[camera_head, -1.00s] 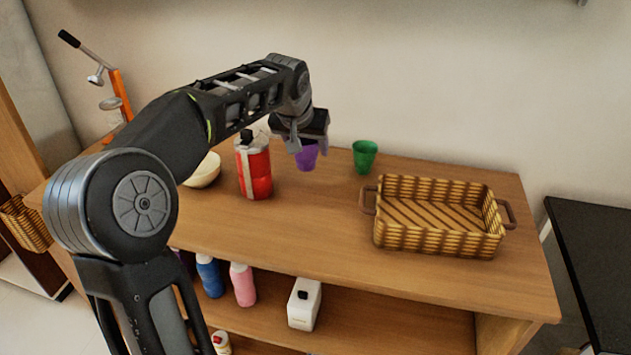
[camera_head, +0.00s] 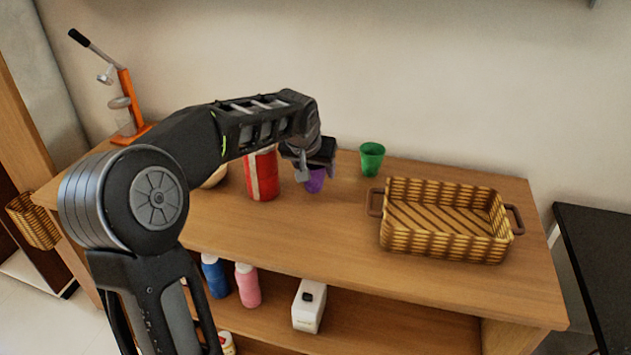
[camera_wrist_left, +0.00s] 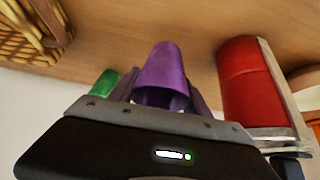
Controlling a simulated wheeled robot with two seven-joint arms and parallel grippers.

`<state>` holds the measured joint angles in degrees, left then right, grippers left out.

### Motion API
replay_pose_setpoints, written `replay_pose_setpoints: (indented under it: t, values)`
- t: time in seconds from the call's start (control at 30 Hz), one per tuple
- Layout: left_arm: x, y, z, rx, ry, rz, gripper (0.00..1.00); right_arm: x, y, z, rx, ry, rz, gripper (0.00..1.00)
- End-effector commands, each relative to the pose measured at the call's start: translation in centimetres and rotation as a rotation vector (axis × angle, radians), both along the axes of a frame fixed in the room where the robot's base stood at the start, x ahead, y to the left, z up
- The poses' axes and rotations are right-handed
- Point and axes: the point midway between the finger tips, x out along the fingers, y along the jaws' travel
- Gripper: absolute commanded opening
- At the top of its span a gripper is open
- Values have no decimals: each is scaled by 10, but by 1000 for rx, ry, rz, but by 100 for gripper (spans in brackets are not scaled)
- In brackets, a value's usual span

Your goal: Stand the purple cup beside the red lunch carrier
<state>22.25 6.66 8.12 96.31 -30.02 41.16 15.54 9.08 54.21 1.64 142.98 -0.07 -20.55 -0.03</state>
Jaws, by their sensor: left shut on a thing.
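The purple cup (camera_head: 315,182) is between the fingers of my left gripper (camera_head: 308,172), which is shut on it. In the left wrist view the cup (camera_wrist_left: 166,72) shows between the two fingers, close above the wooden top; I cannot tell whether it touches. The red lunch carrier (camera_head: 264,176) stands just left of the cup in the head view, its top partly hidden by my arm. It also shows in the left wrist view (camera_wrist_left: 248,85), with a clear gap to the cup. My right gripper is in neither view.
A green cup (camera_head: 371,158) stands to the right at the back. A wicker basket (camera_head: 440,245) with handles fills the right of the wooden counter (camera_head: 330,240). A bowl (camera_head: 216,176) is left of the carrier, partly behind my arm. The counter's front middle is clear.

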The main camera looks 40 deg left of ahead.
Motion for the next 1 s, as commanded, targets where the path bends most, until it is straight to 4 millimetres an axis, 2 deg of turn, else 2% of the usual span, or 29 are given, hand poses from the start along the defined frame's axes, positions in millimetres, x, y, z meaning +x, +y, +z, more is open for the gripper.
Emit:
replay_pose_setpoints:
  t: [0.2, 0.5, 0.9, 0.93, 1.0]
  values:
    - [0, 0, -2, 0, 1, 0, 17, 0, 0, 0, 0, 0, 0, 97]
    - [0, 0, -36, 0, 1, 0, 17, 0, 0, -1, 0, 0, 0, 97]
    - [0, 0, -42, -1, 0, -1, 17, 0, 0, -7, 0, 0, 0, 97]
    - [0, 0, -40, -1, 0, -1, 59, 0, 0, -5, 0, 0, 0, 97]
    - [0, 0, -40, -1, 0, -1, 64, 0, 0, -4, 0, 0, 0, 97]
